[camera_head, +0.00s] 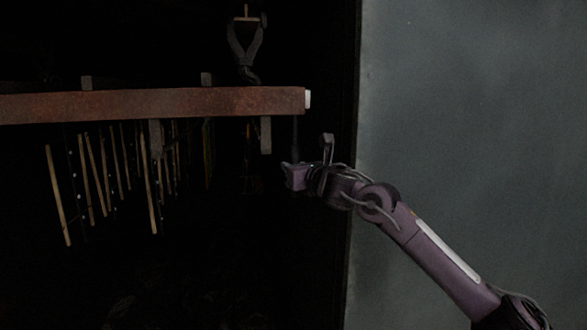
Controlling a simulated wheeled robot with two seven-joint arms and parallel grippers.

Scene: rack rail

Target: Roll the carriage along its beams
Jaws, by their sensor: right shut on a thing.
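A rust-red beam (160,104) runs across the upper left and ends in a white tip (307,98). A thin dark hanging rod (295,135) drops below the beam's right end. My right gripper (291,176) is at the rod's lower end, just below the beam's tip, and is shut on the rod. The contact itself is small and dark. A dark hook-like fitting (246,50) stands above the beam near its right end; I cannot tell whether it is part of the carriage. My left gripper is not in view.
Several thin wooden sticks (58,195) hang below the beam at the left. Grey brackets (266,135) cross the beam. A large plain grey panel (470,110) fills the right side behind my right arm. The space under the beam is very dark.

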